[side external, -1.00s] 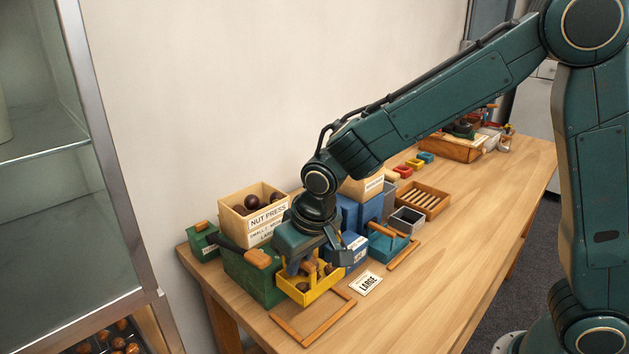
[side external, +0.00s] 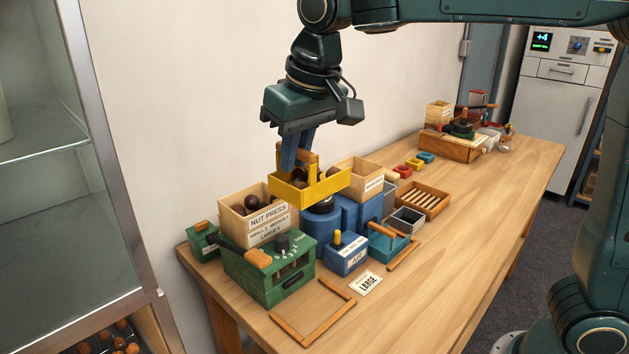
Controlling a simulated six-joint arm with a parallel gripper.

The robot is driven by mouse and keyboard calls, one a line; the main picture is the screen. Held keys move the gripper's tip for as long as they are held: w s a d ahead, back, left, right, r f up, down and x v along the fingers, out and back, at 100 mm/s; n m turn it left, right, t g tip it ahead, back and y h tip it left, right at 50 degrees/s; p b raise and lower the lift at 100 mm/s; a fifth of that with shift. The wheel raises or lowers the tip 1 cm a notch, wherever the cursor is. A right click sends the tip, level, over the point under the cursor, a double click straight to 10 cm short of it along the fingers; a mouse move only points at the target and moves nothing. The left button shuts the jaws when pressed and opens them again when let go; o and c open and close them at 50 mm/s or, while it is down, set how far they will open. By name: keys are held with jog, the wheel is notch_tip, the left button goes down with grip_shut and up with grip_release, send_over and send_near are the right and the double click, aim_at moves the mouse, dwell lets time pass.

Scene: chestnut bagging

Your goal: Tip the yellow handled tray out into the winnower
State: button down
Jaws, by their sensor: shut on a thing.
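The green nut press (side external: 262,285), with a wooden hopper (side external: 243,212) holding chestnuts, stands left. A slatted wooden tray (side external: 426,199) lies right. The table's front right is clear.

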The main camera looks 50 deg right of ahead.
jog(key=w+d+m, duration=0.3)
jog(key=w+d, duration=0.2)
jog(key=d, duration=0.4)
jog(key=w+d+m+h, duration=0.1)
jog(key=w+d+m, duration=0.1)
jog(key=w+d, duration=0.5)
jog(key=w+d+m, duration=0.3)
jog(key=d, duration=0.8)
jog(key=shift+w+a+f, duration=0.1)
jog(key=shift+a+f, duration=0.05)
jog(key=shift+f, duration=2.45)
jog(key=shift+d+f, duration=0.1)
jog(key=shift+d, duration=0.2)
jog(key=s+d+r+m+t+y, duration=0.1)
jog(key=s+d+t+y, duration=0.3)
jog(key=d+t+y, duration=0.1)
jog(key=shift+s+r+y, duration=0.3)
jog(key=shift+s, duration=0.05)
jog(key=shift+w, duration=0.1)
